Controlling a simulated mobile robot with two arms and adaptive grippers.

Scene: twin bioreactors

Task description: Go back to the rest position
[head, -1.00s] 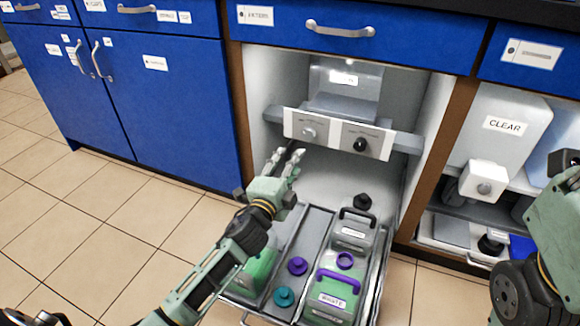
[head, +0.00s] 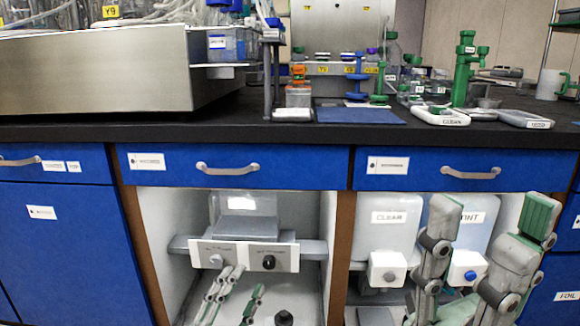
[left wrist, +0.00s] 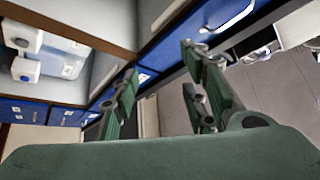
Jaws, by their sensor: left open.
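My left gripper (head: 244,280) is low in the head view, in front of the open cabinet bay with the white-faced control panel (head: 243,256). Its fingers are apart with nothing between them. In the left wrist view the fingers of the left gripper (left wrist: 160,72) are also spread and empty. My right gripper (head: 493,210) is at the lower right of the head view, in front of the bay with the labelled CLEAR container (head: 392,228). Its two fingers stand wide apart, pointing up, with nothing visible between them. They partly hide a second container.
A black bench top (head: 330,132) runs across above blue drawers (head: 235,168). It carries a steel-sided unit (head: 100,80) at left, a blue mat (head: 360,115), a green stand (head: 462,75) and glassware. A black knob or cap (head: 284,317) shows low in the left bay.

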